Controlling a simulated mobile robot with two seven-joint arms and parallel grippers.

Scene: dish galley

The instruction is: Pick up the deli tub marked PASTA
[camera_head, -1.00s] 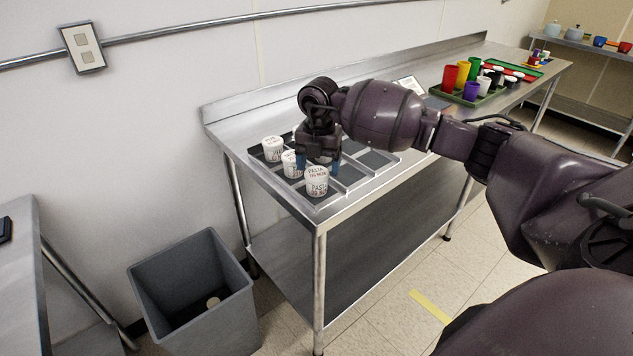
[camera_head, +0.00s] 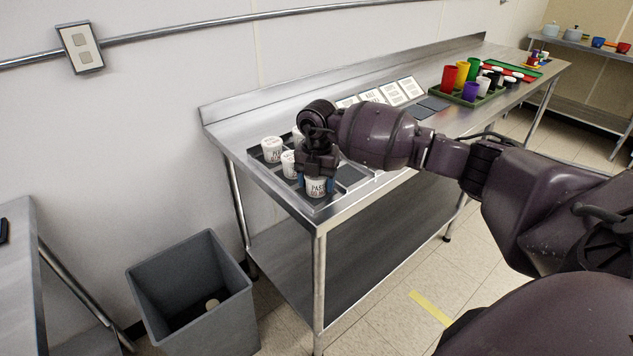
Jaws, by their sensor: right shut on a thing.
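The deli tub marked PASTA (camera_head: 316,188) is a white tub with dark and red lettering, upright at the front corner of the dark divided tray (camera_head: 283,186). My right gripper (camera_head: 316,184) reaches down over it from above, with its blue-tipped fingers on either side, shut on the tub. The gripper hides the tub's top. I cannot tell whether the tub's base touches the tray. Two more white tubs stand in the tray to the left, one at the back (camera_head: 272,150) and one nearer (camera_head: 289,165). My left gripper is not in view.
The steel table (camera_head: 225,134) carries sign cards (camera_head: 391,94) behind my arm and a green tray (camera_head: 457,97) of coloured cups at the far right. A grey bin (camera_head: 190,300) stands on the floor at the front left.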

